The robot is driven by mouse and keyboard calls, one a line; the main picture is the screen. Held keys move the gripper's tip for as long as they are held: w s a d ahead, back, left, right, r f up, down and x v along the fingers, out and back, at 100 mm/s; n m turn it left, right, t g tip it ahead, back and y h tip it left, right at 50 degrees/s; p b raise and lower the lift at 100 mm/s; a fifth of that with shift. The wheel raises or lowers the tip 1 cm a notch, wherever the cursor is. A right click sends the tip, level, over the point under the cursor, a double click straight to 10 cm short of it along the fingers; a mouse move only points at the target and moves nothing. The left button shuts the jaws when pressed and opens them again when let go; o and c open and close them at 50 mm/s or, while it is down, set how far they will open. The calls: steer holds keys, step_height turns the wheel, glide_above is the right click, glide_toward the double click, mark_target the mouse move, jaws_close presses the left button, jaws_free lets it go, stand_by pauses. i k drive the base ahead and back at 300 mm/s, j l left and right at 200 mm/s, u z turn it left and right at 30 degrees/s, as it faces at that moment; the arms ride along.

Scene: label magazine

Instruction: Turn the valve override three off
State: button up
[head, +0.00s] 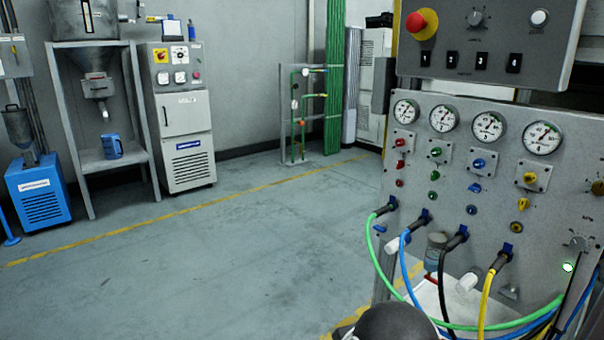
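The grey control panel (400,265) stands at the right. Its upper box (560,50) carries a row of small black switches marked 1 to 4. The one marked 3 (482,61) is third from the left; its on or off position is too small to tell. Below, the third column has a round gauge (488,126), a blue knob (478,163) and lower blue fittings. No label reading "valve override" is legible. A dark rounded part at the bottom edge seems to be my arm. My gripper's fingers are not in view.
Green, blue, black and yellow hoses (486,300) hang from the panel front. A red emergency button (416,22) sits on the upper box. A grey cabinet (186,130), a hopper stand (82,163) and a blue unit (40,190) line the left. The middle floor (220,260) is clear.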

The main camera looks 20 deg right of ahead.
mark_target(474, 187)
steer(key=z, duration=1.3)
